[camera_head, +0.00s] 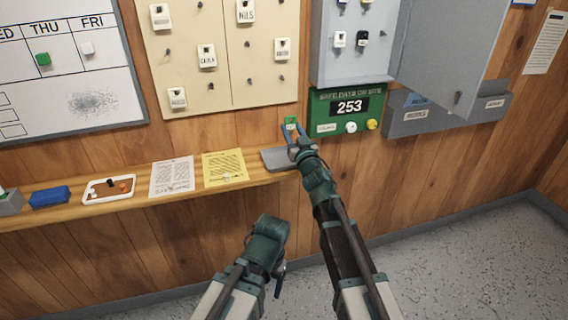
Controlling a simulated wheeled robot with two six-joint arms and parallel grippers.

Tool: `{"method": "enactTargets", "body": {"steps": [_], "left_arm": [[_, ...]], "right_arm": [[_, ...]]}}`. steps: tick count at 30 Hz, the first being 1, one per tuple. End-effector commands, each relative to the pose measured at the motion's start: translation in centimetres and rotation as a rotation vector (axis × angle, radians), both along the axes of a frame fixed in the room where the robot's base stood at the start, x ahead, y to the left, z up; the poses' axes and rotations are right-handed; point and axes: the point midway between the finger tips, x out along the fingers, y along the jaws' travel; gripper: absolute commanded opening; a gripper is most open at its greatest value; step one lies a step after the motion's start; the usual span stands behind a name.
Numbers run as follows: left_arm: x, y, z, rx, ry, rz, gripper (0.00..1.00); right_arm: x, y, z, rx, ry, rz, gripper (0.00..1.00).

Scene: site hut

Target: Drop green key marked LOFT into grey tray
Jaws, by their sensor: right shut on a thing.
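The green key (290,119), with a pale label below its green top, is in my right gripper (291,130). The gripper is shut on it, in front of the wooden wall just left of the green sign. The lettering on the key is too small to read. The grey tray (272,159) lies at the right end of the wooden shelf, below and slightly left of the key; my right wrist covers its right part. My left gripper (280,282) hangs low in front, well below the shelf; its fingers are mostly hidden.
Above are a key board (220,60), an open grey cabinet (445,45) and a green sign (349,91). A grey wall holder (440,116) is at right.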

Motion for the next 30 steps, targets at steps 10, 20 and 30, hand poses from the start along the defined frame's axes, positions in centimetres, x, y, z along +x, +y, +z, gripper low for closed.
{"method": "enactTargets", "body": {"steps": [10,20,30], "left_arm": [[0.0,0.0,-3.7,0.0,0.0,0.0,0.71],[0.0,0.0,-5.8,0.0,0.0,0.0,0.71],[0.0,0.0,-5.7,0.0,0.0,0.0,0.71]], "right_arm": [[0.0,0.0,-3.7,0.0,0.0,0.0,0.04],[0.0,0.0,-5.8,0.0,0.0,0.0,0.04],[0.0,0.0,-5.7,0.0,0.0,0.0,0.65]]}}
